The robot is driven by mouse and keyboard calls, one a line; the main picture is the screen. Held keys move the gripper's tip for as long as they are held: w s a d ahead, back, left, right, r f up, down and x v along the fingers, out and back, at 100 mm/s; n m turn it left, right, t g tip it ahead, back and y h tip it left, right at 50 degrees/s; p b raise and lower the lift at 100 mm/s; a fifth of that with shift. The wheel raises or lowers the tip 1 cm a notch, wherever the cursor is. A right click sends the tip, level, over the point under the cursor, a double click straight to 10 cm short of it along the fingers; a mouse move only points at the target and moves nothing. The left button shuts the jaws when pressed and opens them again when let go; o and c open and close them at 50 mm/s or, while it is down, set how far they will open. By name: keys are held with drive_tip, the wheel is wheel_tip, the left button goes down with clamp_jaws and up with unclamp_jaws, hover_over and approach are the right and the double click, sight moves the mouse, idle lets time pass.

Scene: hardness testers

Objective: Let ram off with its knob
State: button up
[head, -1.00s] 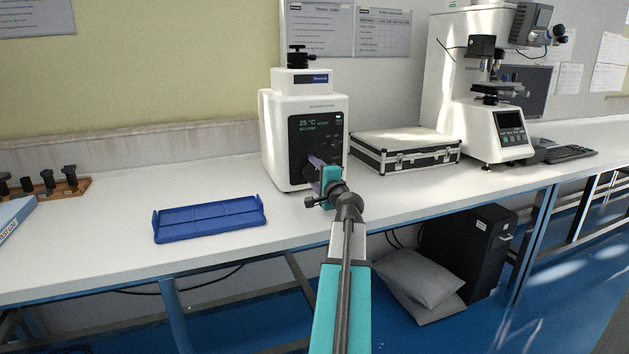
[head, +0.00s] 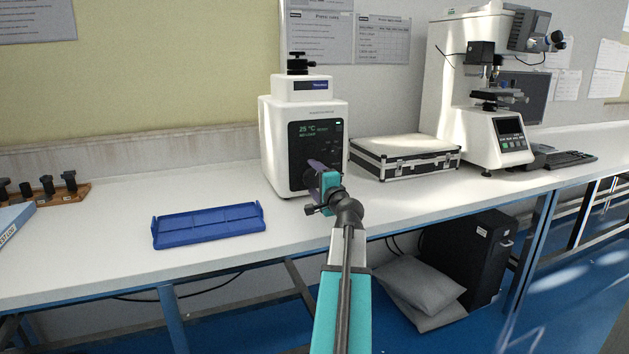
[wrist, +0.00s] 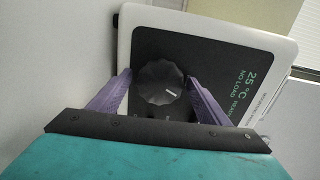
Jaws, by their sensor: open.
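The white tester (head: 283,140) stands on the bench with a dark front panel. Its display reads "25 °C" and "NO LOAD" in the wrist view. The knob (wrist: 160,83) is a dark, ridged round dial with a pale pointer line. In the wrist view my gripper (wrist: 158,86) is open, with one purple finger on each side of the knob. Gaps show between fingers and knob, the right one narrower; contact cannot be told. In the head view my gripper (head: 320,168) is at the lower front of the tester and hides the knob.
A blue tray (head: 208,226) lies on the bench to the left. A silver-edged case (head: 405,157) sits right of the tester. A larger microscope tester (head: 496,135) stands farther right. A wooden rack (head: 62,197) is at far left. Bench between tray and tester is clear.

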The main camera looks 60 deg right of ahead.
drive_tip(key=shift+s+a, duration=0.1)
drive_tip(key=shift+s, duration=0.05)
drive_tip(key=p+v, duration=0.1)
drive_tip(key=v, duration=0.9)
drive_tip(key=shift+s+a, duration=0.15)
drive_tip(key=shift+a, duration=0.05)
drive_tip(key=shift+s+f+b, duration=0.15)
drive_tip(key=shift+s+b, duration=0.05)
drive_tip(key=shift+b, duration=0.3)
drive_tip(key=shift+a+b, duration=0.1)
drive_tip(key=shift+b, duration=0.25)
drive_tip(key=b+v, duration=0.1)
drive_tip(key=b, duration=0.5)
drive_tip(key=shift+s+a, duration=0.2)
drive_tip(key=shift+s, duration=0.1)
drive_tip(key=shift+s+a+b, duration=0.25)
drive_tip(key=shift+s+b, duration=0.1)
drive_tip(key=shift+b, duration=0.45)
